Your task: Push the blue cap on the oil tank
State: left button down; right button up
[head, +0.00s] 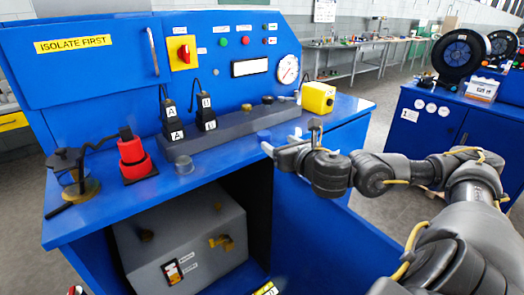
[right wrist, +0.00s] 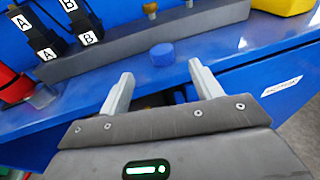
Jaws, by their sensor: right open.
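The blue cap (head: 264,136) is a short round piece on the blue bench top, in front of the long grey block. In the right wrist view the blue cap (right wrist: 162,55) lies just beyond the fingertips, roughly centred between them. My right gripper (head: 291,137) is at the bench's front edge, right of the cap. In the right wrist view the right gripper (right wrist: 161,72) is open, with nothing between its fingers. I cannot tell which body is the oil tank. My left gripper is not in view.
The long grey block (head: 235,126) carries black plugs marked A and B. A yellow box (head: 318,97) is at the right end. A grey box (head: 185,250) sits in the open bay below.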

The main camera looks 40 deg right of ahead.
aim_at(265, 134)
jog(key=x, duration=0.5)
jog(key=shift+w+f, duration=0.2)
jog(key=shift+w, duration=0.15)
jog(key=shift+w+d+r, duration=0.1)
jog(key=shift+w+d, duration=0.05)
jog(key=shift+w, duration=0.1)
jog(key=p+x, duration=0.1)
jog(key=x, duration=0.2)
jog(key=shift+w+d, duration=0.15)
jog(key=shift+w, duration=0.55)
jog(key=shift+d, duration=0.1)
jog(key=c, duration=1)
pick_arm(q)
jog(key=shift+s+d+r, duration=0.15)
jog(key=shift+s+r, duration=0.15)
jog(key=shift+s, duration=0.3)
